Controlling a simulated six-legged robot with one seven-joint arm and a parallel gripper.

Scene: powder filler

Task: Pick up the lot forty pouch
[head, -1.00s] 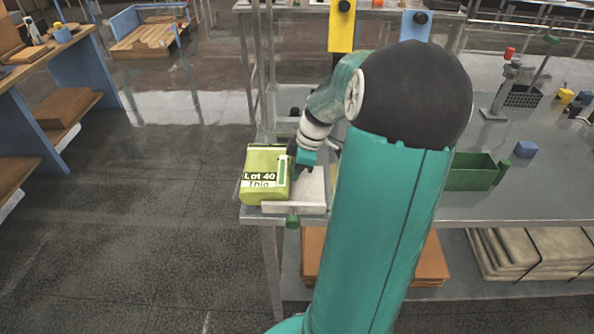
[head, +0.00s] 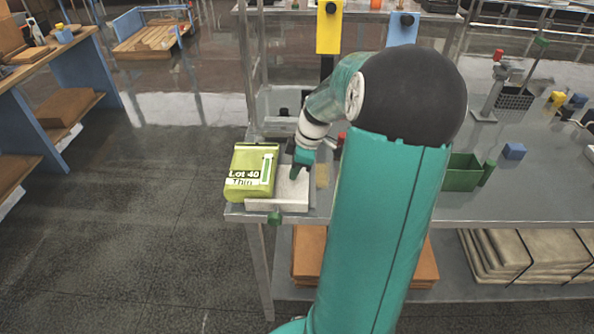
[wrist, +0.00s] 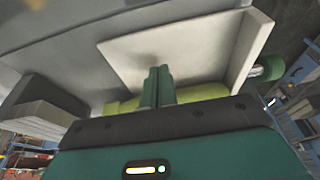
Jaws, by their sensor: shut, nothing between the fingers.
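The lot forty pouch (head: 252,172) is yellow-green with a "Lot 40 Thin" label. In the head view it rests at the left part of a pale tray (head: 280,203) at the bench's left end. My gripper (head: 296,172) is shut and empty, just right of the pouch, with its fingers pointing down over the tray. In the wrist view the closed green fingers (wrist: 158,86) show against the pale tray (wrist: 185,48). A yellow-green strip of the pouch (wrist: 205,93) shows behind them, largely hidden by my gripper body. I cannot tell whether the fingers touch the pouch.
A green knob (head: 274,218) sits at the tray's front. A dark green bin (head: 462,175) and a blue block (head: 514,151) stand to the right on the metal bench (head: 540,205). Yellow (head: 329,28) and blue (head: 402,30) panels stand behind. My arm hides the bench middle.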

